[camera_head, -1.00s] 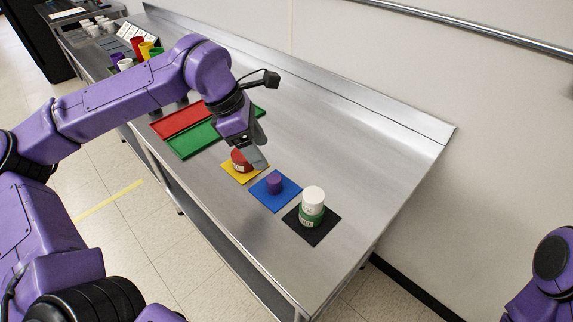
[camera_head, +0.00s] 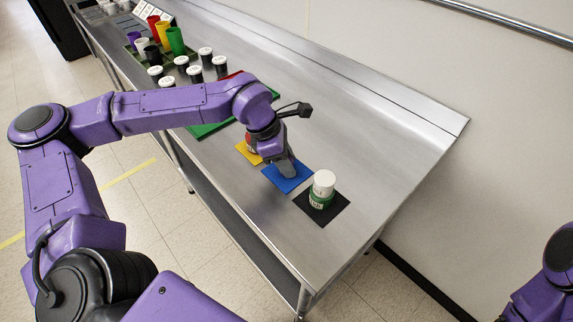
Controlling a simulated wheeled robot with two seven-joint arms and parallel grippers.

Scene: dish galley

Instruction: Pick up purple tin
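The purple tin is hidden now behind my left gripper, which is down over the blue mat (camera_head: 298,181). My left gripper (camera_head: 286,169) points down at the mat where the tin stood. I cannot tell whether its fingers are apart or closed on the tin. My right gripper is out of view; only part of my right arm shows at the lower right edge.
A green and white tin (camera_head: 322,190) stands on a black mat (camera_head: 338,208) beside the blue one. A red tin (camera_head: 249,141), mostly covered by my arm, is on the yellow mat (camera_head: 246,155). Several white-lidded jars and coloured cups stand farther back. The bench's right end is clear.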

